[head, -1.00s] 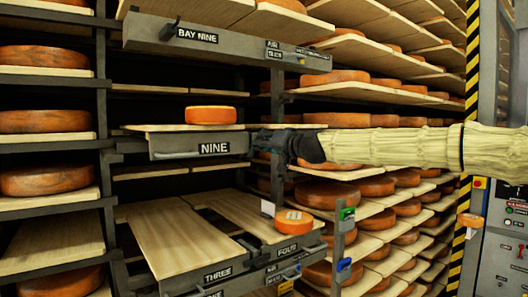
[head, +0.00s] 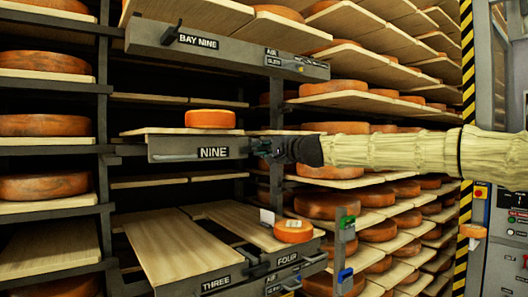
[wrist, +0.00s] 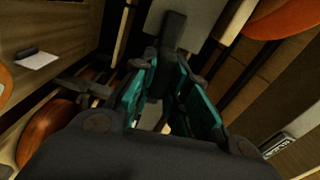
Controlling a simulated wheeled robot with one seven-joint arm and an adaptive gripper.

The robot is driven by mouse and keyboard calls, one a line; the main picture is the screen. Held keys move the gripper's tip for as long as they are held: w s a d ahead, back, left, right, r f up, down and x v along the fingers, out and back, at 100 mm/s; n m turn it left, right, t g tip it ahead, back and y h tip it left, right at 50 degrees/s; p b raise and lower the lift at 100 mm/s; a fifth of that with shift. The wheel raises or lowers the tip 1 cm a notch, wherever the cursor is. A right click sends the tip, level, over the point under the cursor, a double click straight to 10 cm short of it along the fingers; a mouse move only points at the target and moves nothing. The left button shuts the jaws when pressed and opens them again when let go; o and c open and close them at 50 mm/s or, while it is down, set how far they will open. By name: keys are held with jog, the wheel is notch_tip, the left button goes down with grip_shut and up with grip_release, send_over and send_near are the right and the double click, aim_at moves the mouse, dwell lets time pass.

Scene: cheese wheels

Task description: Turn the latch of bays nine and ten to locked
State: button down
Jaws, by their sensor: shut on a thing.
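My gripper (head: 264,148) is at the right end of the grey front labelled NINE (head: 190,148), beside the rack upright (head: 277,110). In the wrist view its teal-padded fingers (wrist: 160,88) are shut on a dark bar-like latch handle (wrist: 172,32), with a pale grey plate (wrist: 190,10) behind it. In the head view the gripper and arm hide this handle, so I cannot tell its setting. An orange cheese wheel (head: 210,119) sits on the board behind the NINE front.
Another wheel (head: 293,231) with a white card (head: 267,217) beside it sits on the board marked FOUR, below my arm. A green latch (head: 346,222) and a blue latch (head: 345,274) are on a post at lower right. Loaded racks stand on both sides.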

jog(key=shift+m, duration=0.7)
jog(key=c, duration=1.4)
grip_release()
jog(key=shift+d, duration=0.15)
jog(key=v, duration=1.2)
